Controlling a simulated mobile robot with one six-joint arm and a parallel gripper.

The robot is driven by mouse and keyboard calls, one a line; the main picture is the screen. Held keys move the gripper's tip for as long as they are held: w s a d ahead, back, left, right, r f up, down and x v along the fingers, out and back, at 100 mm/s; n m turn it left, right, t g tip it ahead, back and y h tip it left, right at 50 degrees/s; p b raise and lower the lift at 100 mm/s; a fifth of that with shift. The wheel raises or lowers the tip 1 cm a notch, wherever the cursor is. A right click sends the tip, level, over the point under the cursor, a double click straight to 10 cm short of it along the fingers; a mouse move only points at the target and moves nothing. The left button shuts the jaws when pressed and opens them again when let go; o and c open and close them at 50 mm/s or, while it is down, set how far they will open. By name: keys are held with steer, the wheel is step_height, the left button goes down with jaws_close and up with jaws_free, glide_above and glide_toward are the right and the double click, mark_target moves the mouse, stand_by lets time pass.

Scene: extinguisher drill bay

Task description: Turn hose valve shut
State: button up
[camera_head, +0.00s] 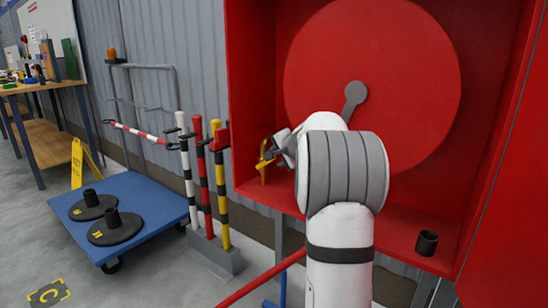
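The hose valve shows as a small yellow part (264,161) low at the left inside the open red cabinet. My gripper (275,148) is right beside the yellow part, at its right, and seems to touch or overlap it. My white and grey arm hides most of the gripper and the area behind it, so I cannot tell whether the fingers are open or closed around the valve. A large red hose reel disc (420,70) with a grey hub (355,94) fills the cabinet behind my arm.
A black cup-like part (427,243) stands on the cabinet floor (400,238) at right. Striped posts (222,190) stand in a grey base left of the cabinet. A blue platform cart (150,205) carries black round bases. A yellow sign (78,163) and workbench (50,145) are farther left.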

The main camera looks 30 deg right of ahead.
steer(key=v, duration=0.3)
steer(key=shift+a, duration=0.1)
steer(key=shift+a+f, duration=0.1)
